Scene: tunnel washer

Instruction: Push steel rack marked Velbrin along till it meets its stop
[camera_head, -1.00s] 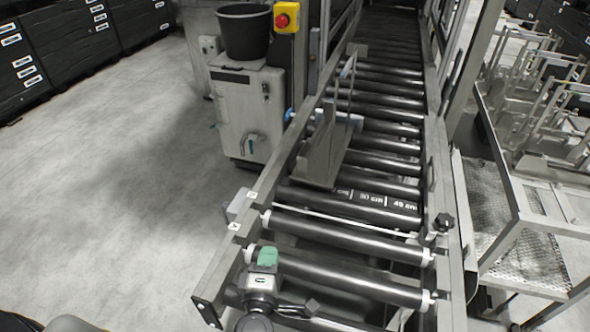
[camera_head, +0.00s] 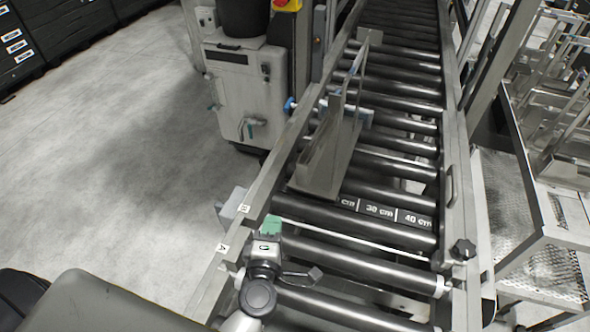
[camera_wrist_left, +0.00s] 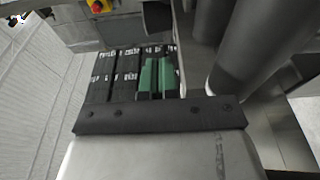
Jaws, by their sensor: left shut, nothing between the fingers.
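A steel rack (camera_head: 322,168), with a flat side plate and an upright frame, stands on the roller conveyor (camera_head: 385,185) near its left rail. I cannot read a name on it, so I cannot confirm the Velbrin mark. My left gripper (camera_head: 271,225), with green fingertips, is shut and empty. It is over the near rollers beside the left rail, on the near side of the rack with a gap between them. The green fingers also show in the left wrist view (camera_wrist_left: 157,77). I cannot make out a stop for certain. My right gripper is out of view.
The left rail (camera_head: 262,190) carries labels A and B. A centimetre strip (camera_head: 385,210) crosses the rollers. A black knob (camera_head: 463,250) sits on the right rail. A grey machine (camera_head: 240,90) stands left; a cart with metal frames (camera_head: 560,215) stands right.

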